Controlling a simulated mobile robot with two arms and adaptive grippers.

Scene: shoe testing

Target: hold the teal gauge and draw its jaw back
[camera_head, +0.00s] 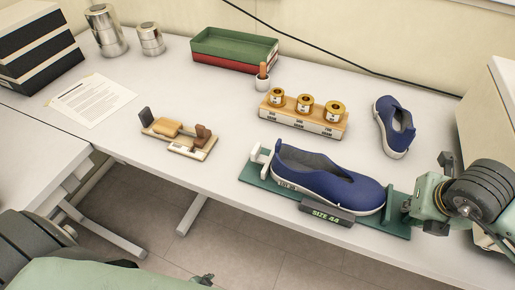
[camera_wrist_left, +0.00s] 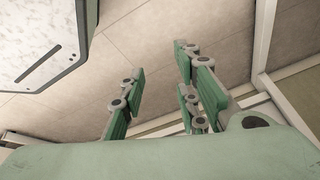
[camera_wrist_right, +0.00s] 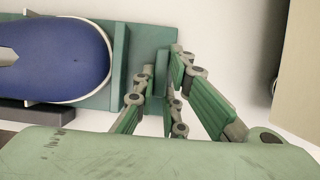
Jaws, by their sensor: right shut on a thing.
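The teal gauge (camera_head: 259,188) lies along the table's front edge, with a white stop at its left end. A blue shoe (camera_head: 330,170) sits in it, its toe beside an upright teal jaw (camera_head: 393,202) near the right end. The right wrist view also shows the shoe (camera_wrist_right: 55,60) and jaw (camera_wrist_right: 119,62). My right gripper (camera_head: 408,213) is shut on a small teal upright part of the gauge, just right of the jaw. Its fingers partly hide that part. My left gripper (camera_wrist_left: 160,82) is open and empty above the floor, away from the gauge.
A dark "SIZE 44" block (camera_head: 326,213) is at the gauge's front side. Behind are a wooden weight rack (camera_head: 300,121) and another blue shoe (camera_head: 395,127). A wooden device (camera_head: 178,135) stands left.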

